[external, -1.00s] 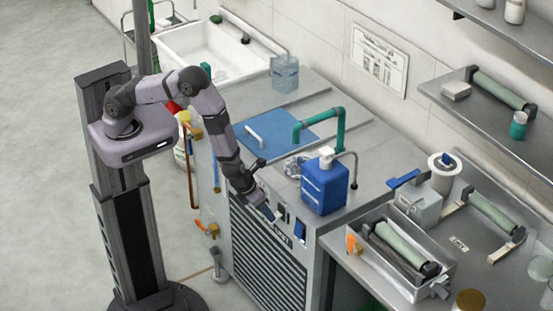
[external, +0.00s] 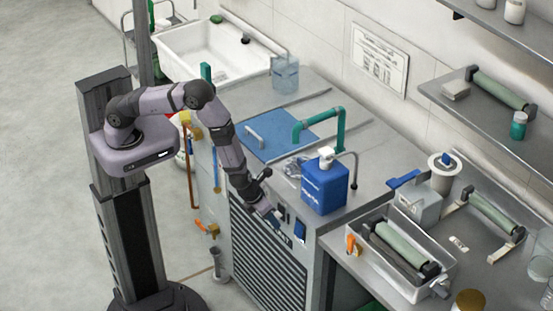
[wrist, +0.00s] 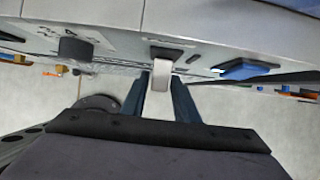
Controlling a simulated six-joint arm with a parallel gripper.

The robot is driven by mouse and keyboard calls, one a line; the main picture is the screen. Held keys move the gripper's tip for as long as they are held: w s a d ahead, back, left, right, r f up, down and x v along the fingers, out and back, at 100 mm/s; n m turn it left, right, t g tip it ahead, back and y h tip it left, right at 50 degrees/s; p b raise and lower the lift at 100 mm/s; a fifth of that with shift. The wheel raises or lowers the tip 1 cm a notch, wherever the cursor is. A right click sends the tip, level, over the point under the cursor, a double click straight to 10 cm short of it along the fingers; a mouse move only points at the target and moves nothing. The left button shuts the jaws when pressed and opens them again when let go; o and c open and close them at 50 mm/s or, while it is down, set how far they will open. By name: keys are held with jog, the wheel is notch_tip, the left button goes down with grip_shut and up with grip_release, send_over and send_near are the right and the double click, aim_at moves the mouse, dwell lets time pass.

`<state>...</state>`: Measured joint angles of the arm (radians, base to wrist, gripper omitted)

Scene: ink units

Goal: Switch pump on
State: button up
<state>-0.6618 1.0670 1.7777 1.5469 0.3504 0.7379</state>
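My gripper (external: 273,217) is at the upper front of the steel cabinet, close to its control panel. The blue switch also shows in the external view (external: 300,230). I see no readable pump label.
A blue canister (external: 324,190) stands on the cabinet top just above the panel. A teal pipe (external: 339,130) and a blue lid (external: 270,137) are behind it. A tray with a roller (external: 400,245) is at the right.

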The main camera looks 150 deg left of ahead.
aim_at(277, 215)
jog(key=c, duration=0.4)
jog(key=shift+o, duration=0.2)
jog(key=shift+a+r, duration=0.1)
jog(key=shift+r, duration=0.2)
jog(key=shift+r+p, duration=0.75)
jog(key=shift+r, duration=0.15)
jog(key=shift+w+r, duration=0.1)
jog(key=shift+r, duration=0.2)
jog(key=shift+r+p, duration=0.25)
jog(key=shift+p, duration=0.2)
jog(key=shift+r+p, duration=0.3)
jog(key=shift+r, duration=0.05)
jog(key=shift+r+p, duration=0.5)
jog(key=shift+r, duration=0.15)
jog(key=o, duration=0.7)
